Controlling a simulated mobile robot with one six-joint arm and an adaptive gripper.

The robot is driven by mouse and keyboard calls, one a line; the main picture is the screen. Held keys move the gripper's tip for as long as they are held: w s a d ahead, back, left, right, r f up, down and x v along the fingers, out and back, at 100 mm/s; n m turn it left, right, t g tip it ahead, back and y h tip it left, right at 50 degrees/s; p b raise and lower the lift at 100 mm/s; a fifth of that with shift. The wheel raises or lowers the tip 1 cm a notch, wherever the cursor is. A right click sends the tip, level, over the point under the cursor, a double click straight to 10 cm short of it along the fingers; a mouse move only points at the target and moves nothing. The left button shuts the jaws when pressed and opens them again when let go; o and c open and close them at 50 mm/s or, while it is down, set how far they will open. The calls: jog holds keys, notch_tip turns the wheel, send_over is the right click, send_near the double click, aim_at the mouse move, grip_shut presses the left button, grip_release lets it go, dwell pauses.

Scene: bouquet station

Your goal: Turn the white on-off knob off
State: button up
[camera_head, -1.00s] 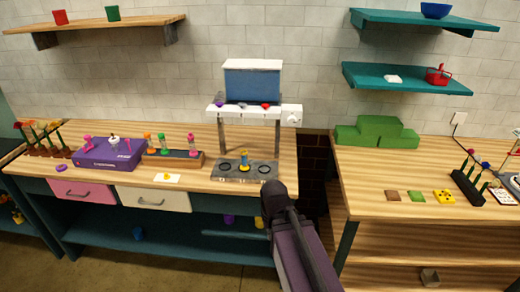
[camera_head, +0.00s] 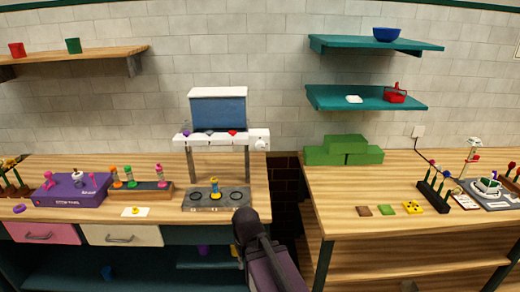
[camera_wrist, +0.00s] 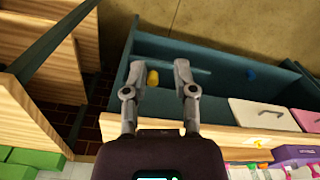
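The white on-off knob (camera_head: 261,144) is at the right end of the white dispenser bar (camera_head: 228,137), on a metal stand with a blue tank above. Its setting is too small to read. My arm is in front of the left table's right end, below and apart from the knob. In the head view the fingers are not discernible.
A grey tray with a small yellow piece (camera_head: 214,194) sits below the dispenser. Green blocks (camera_head: 344,151) stand on the right table, across a gap between the tables. Teal shelves (camera_head: 365,98) hang above. A yellow object (camera_wrist: 152,77) lies on the lower shelf.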

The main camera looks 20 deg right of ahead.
jog(key=o, duration=0.3)
jog(key=shift+w+a, duration=0.2)
jog(key=shift+w, duration=0.2)
jog(key=shift+o, duration=0.7)
jog(key=w+a+r+m+t+y, duration=0.3)
jog(key=w+a+m+t+y, duration=0.1)
jog(key=w, duration=0.4)
jog(key=shift+w+r+m+t, duration=0.25)
jog(key=shift+r+m+t, duration=0.15)
jog(key=shift+m+t, duration=0.45)
jog(key=w+d+r+m+t+h+p, duration=0.1)
jog(key=w+d+r+m+t, duration=0.2)
jog(key=w+r+m+t, duration=0.45)
jog(key=w+d+r+m+t, duration=0.35)
jog(key=r+m, duration=0.35)
jog(key=m, duration=0.4)
jog(key=m+h, duration=0.9)
jog(key=m, duration=0.6)
send_near(260, 147)
jog(key=v, duration=0.4)
jog(key=shift+s+d+f+p, duration=0.1)
jog(key=shift+s+f+p, duration=0.15)
jog(key=shift+p, duration=0.15)
jog(key=x, duration=1.3)
jog(key=shift+w+r, duration=0.15)
jog(key=shift+w, duration=0.25)
